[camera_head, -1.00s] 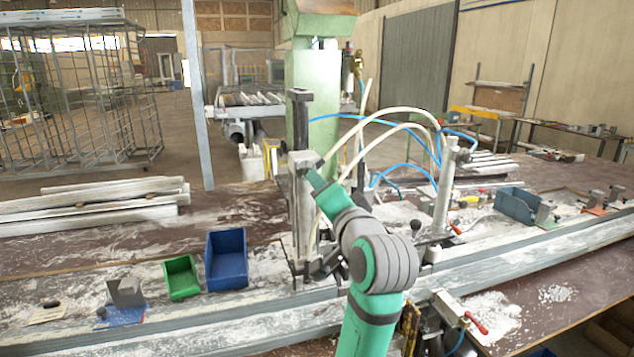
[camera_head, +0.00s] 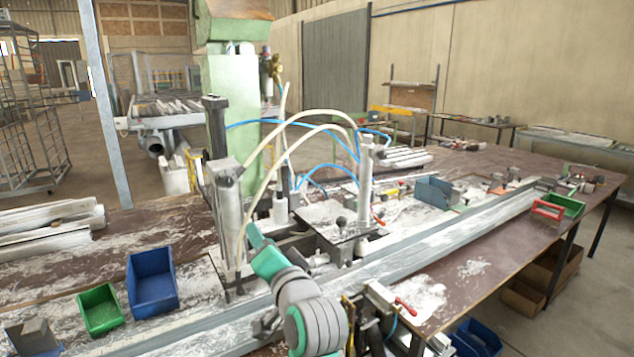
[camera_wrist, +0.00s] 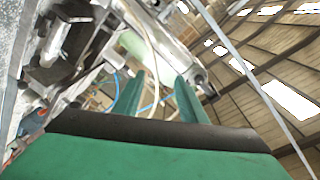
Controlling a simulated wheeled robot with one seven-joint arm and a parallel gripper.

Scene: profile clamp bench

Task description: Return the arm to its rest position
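My arm rises from the bottom of the head view, its green and grey links in front of the aluminium profile. Its far green part lies close in the picture to the clamp's upright cylinder (camera_head: 229,215); I cannot tell the gap between them. In the wrist view, the two green fingers of my gripper (camera_wrist: 162,98) stand apart with nothing visible between them. Metal clamp parts (camera_wrist: 65,50) fill the upper left of that view, and the roof shows at the right.
A blue bin (camera_head: 153,290) and a green bin (camera_head: 100,312) stand left of my arm. Pale hoses (camera_head: 300,112) and blue hoses arch above the clamp. The long profile (camera_head: 440,232) runs across the bench. A red-handled clamp (camera_head: 404,306) sits right of my arm.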

